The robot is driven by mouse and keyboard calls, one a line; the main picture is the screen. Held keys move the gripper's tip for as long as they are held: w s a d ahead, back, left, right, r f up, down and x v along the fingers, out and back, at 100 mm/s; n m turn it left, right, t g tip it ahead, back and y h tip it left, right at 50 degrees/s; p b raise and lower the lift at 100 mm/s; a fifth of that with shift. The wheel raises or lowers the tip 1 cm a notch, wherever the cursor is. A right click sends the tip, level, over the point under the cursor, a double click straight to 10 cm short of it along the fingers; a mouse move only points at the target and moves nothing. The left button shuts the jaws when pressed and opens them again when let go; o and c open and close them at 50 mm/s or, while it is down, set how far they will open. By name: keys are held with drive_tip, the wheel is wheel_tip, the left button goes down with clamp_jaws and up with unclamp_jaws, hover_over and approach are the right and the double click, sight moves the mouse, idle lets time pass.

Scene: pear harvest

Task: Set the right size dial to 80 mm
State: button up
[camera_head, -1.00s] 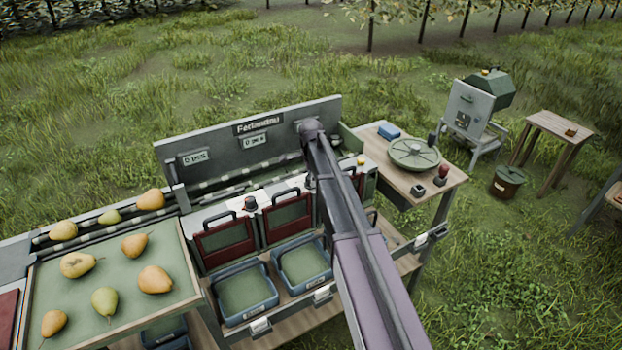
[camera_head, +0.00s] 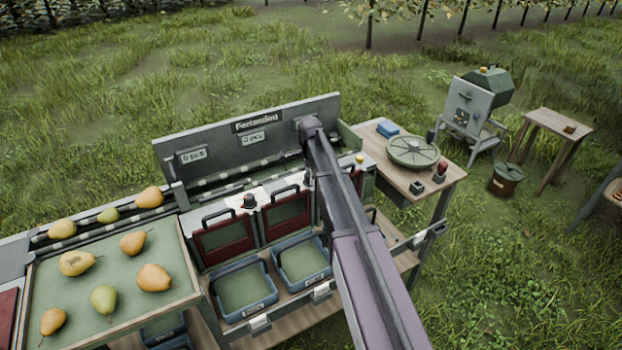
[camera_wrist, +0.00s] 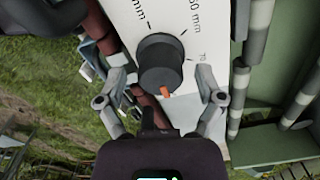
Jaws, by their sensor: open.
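In the wrist view a black round dial knob (camera_wrist: 160,58) with an orange pointer mark stands on a white plate (camera_wrist: 126,10) with printed millimetre marks. The mark is at the knob's lower edge. A "70" is printed to the right, and a partly cut label ending in "0 mm" above it. My gripper (camera_wrist: 162,76) is open, one finger on each side of the knob; contact cannot be told. In the head view the right size dial (camera_head: 307,178) is partly hidden by my arm; the left dial (camera_head: 249,201) is clear.
Red-framed gates (camera_head: 226,238) and blue bins (camera_head: 243,287) are below the dials. A back panel (camera_head: 215,150) with display signs rises behind. A tray (camera_head: 125,322) of several pears is at left. A side table (camera_head: 392,170) with a round green lid is at right.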

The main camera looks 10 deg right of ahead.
sight(309, 174)
drive_tip(key=shift+n, duration=0.5)
drive_tip(key=n, duration=0.4)
drive_tip(key=shift+w+n, duration=0.1)
drive_tip(key=shift+n, duration=0.3)
drive_tip(key=n, duration=1.1)
drive_tip(key=shift+a+n, duration=0.15)
drive_tip(key=shift+n, duration=0.25)
drive_tip(key=n, duration=0.6)
drive_tip(key=shift+r+n, duration=0.25)
drive_tip(key=shift+n, duration=0.05)
wheel_tip(309, 174, up, 14)
drive_tip(key=p, duration=1.4)
drive_tip(key=s+f+m+b, duration=0.2)
drive_tip(key=s+f+b, duration=0.2)
drive_tip(key=s, duration=0.6)
drive_tip(key=s+f+m+b, duration=0.2)
drive_tip(key=s+f+b, duration=0.2)
drive_tip(key=s, duration=0.6)
drive_tip(key=s+f+m+b, duration=0.2)
drive_tip(key=s+f+b, duration=0.3)
drive_tip(key=s, duration=0.5)
drive_tip(key=shift+s+f+m, duration=0.3)
